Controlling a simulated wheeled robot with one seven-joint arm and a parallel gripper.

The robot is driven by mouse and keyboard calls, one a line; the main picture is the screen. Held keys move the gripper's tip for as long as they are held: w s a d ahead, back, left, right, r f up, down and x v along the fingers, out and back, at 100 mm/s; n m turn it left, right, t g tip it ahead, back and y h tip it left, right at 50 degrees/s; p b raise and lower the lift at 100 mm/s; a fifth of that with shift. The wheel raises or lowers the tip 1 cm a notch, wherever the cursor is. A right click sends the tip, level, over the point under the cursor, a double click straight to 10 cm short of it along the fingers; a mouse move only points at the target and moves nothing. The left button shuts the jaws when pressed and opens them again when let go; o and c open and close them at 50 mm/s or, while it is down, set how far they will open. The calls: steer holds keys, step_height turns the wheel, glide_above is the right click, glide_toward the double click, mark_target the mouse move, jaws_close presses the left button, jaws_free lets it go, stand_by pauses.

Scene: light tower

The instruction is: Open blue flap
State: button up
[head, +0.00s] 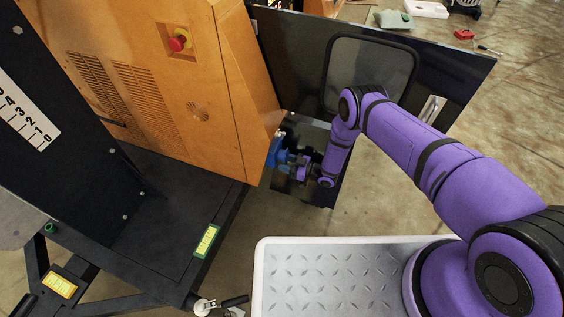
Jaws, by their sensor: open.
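The blue flap (273,150) is a small blue part low on the near edge of the orange cabinet, beside the black panel. It shows only in part. I cannot tell how far it stands open. My gripper (286,166) is at the end of the purple arm, right beside the blue part. It is open. Its fingers are small and partly hidden, so I cannot tell whether they touch the flap.
The orange cabinet (135,75) has a red emergency button (177,41). A dark door with a window (372,75) stands open behind my arm. A black base frame (180,215) lies below the cabinet.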

steer(key=shift+c, duration=0.2)
jaws_close()
